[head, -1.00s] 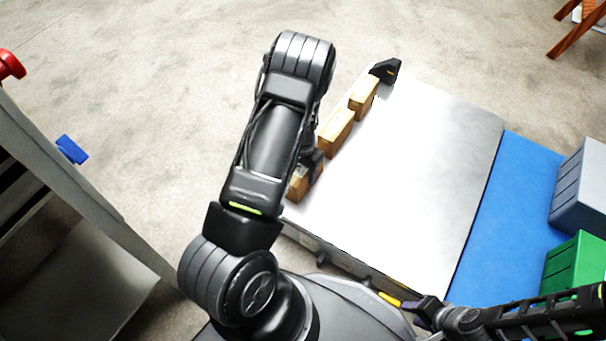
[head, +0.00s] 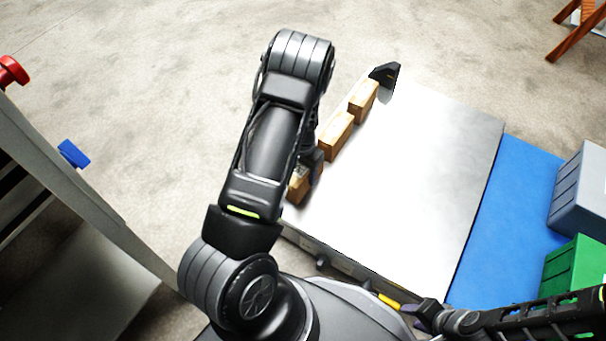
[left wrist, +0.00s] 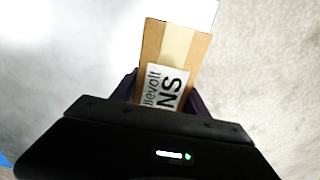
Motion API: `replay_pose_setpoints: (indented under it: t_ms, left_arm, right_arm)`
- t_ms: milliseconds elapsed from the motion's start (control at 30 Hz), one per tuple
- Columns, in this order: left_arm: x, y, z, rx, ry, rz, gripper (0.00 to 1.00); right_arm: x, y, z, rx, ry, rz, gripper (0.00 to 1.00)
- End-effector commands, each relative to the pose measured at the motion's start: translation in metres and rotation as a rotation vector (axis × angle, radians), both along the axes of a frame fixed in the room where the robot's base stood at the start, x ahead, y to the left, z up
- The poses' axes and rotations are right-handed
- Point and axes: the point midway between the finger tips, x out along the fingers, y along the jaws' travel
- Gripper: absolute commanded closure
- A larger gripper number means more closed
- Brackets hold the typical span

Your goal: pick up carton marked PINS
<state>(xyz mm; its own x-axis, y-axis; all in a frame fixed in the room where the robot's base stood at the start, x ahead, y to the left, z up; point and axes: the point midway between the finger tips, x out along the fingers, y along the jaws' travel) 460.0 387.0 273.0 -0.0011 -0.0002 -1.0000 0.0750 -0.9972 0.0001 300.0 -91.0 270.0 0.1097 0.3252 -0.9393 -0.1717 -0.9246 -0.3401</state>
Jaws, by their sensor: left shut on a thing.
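A brown carton with a white label (left wrist: 166,50) stands between the fingers of my left gripper (left wrist: 163,92) in the left wrist view. The label's visible letters end in "NS"; the rest is hidden by the gripper body. My left gripper is shut on this carton. In the head view the same carton (head: 298,188) is at the near left edge of the metal table, partly covered by my left arm. I cannot tell whether it still touches the table. My right gripper (head: 424,311) is low at the right, over the table's near edge, and its jaw opening is unclear.
Two more brown cartons, one in the middle (head: 336,135) and one farther back (head: 363,101), line the left edge of the metal table (head: 415,185). A black block (head: 385,74) sits at the far corner. Grey (head: 580,190) and green (head: 575,268) bins stand right, on blue. The table's middle is clear.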

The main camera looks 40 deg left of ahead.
Motion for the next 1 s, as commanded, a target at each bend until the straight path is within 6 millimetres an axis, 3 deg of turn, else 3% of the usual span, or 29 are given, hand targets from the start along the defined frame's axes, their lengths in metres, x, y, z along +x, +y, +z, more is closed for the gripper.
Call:
replay_pose_setpoints:
  t_ms: [200, 400, 1000]
  left_arm:
    - [0.002, 0.000, 0.047, 0.000, -0.004, 0.001, 1.00]
    - [0.001, 0.000, 0.076, 0.000, -0.003, 0.001, 1.00]
    - [0.001, 0.000, 0.082, 0.000, -0.002, 0.001, 1.00]
  right_arm:
    - [-0.003, 0.000, 0.022, 0.002, 0.007, 0.005, 0.64]
    - [-0.006, 0.004, 0.032, 0.007, 0.012, 0.013, 0.64]
    - [-0.007, 0.004, 0.032, 0.008, 0.014, 0.014, 0.64]
